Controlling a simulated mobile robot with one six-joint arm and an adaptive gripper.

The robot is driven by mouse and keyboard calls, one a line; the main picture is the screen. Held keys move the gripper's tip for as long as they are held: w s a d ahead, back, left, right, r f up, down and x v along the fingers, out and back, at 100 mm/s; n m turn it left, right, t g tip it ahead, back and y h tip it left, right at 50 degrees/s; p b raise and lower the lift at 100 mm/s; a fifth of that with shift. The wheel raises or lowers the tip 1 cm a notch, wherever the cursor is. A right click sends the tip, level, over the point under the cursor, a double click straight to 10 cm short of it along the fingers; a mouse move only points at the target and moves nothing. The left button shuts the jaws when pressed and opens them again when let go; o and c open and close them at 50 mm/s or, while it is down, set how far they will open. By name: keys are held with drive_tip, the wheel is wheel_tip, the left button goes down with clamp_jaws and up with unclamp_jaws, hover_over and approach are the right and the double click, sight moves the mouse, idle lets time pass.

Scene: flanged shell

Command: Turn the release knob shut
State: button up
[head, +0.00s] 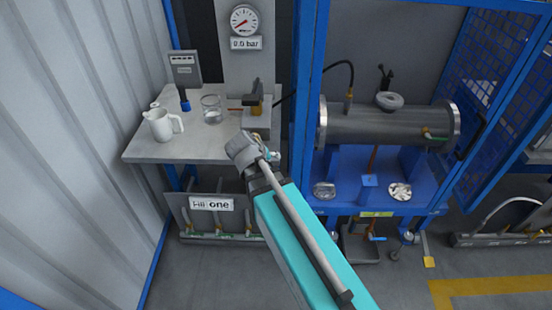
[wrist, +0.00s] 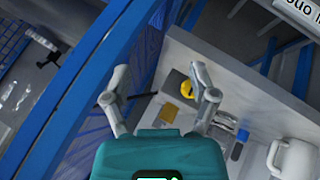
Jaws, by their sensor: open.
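A small hand pump (head: 257,98) with a dark upright part and brass-yellow fittings stands on a grey block at the right of the bench. In the wrist view its yellow and black part (wrist: 187,90) shows between my fingers, close to the right one. I cannot make out the release knob for certain; it is too small, or hidden by my arm. My gripper (wrist: 163,82) is open and empty, its two grey fingers wide apart above the bench's edge. In the head view my wrist covers the front right corner of the bench, and the fingertips are not clear.
The bench (head: 155,150) also holds a white jug (head: 160,124) and a glass beaker (head: 212,108). A pressure gauge (head: 244,20) above reads 0.0 bar. A blue frame post (head: 310,75) stands right of the bench, beside a grey flanged cylinder (head: 385,126).

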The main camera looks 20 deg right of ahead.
drive_tip(key=s+r+g+y+p, duration=0.4)
drive_tip(key=s+r+y+p, duration=0.1)
drive_tip(key=s+p, duration=0.3)
drive_tip(key=shift+s+r+p, duration=0.2)
drive_tip(key=shift+r+p, duration=0.5)
drive_tip(key=shift+p, duration=0.15)
drive_tip(key=shift+a, duration=0.1)
drive_tip(key=shift+s+a+g+y, duration=0.15)
drive_tip(key=shift+s+g+y, duration=0.25)
drive_tip(key=shift+s+y, duration=0.3)
